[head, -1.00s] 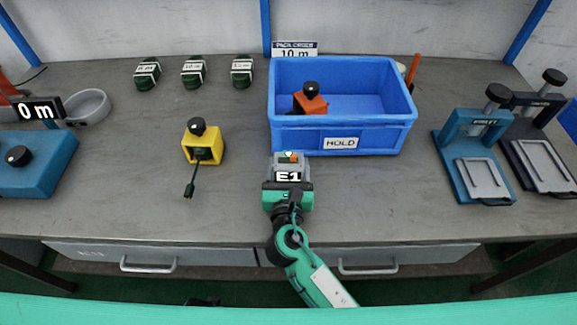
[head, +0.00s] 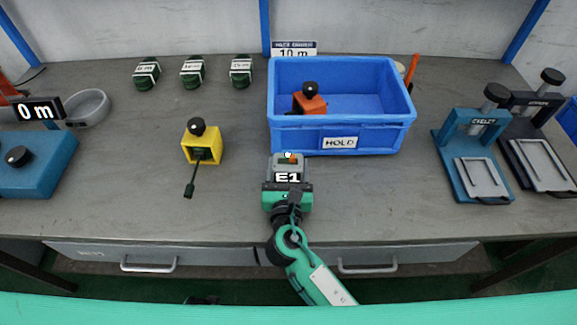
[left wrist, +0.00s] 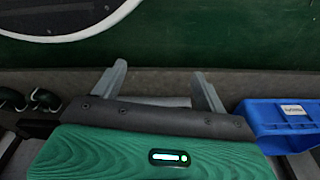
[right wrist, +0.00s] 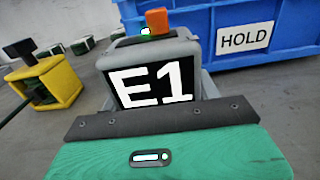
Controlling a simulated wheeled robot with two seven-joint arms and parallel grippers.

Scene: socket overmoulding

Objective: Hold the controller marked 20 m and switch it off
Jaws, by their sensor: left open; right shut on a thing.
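My right gripper (head: 288,182) is shut on a grey controller (right wrist: 150,55) whose dark face reads E1. The controller also shows in the head view (head: 287,165), upright at the front of the blue bin. On its top are an orange switch (right wrist: 157,20) and a small light with green in it (right wrist: 145,32). I cannot read a 20 m mark on it. My left gripper (left wrist: 162,85) is open and empty in the left wrist view; it is outside the head view.
The blue HOLD bin (head: 270,120) contains an orange block with a black knob (head: 310,103). A yellow box (head: 203,148) with a cable stands left. Several dark green labelled coils (head: 193,72) lie behind. Two presses (head: 480,165) stand right. The front middle-left bench (head: 120,205) is clear.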

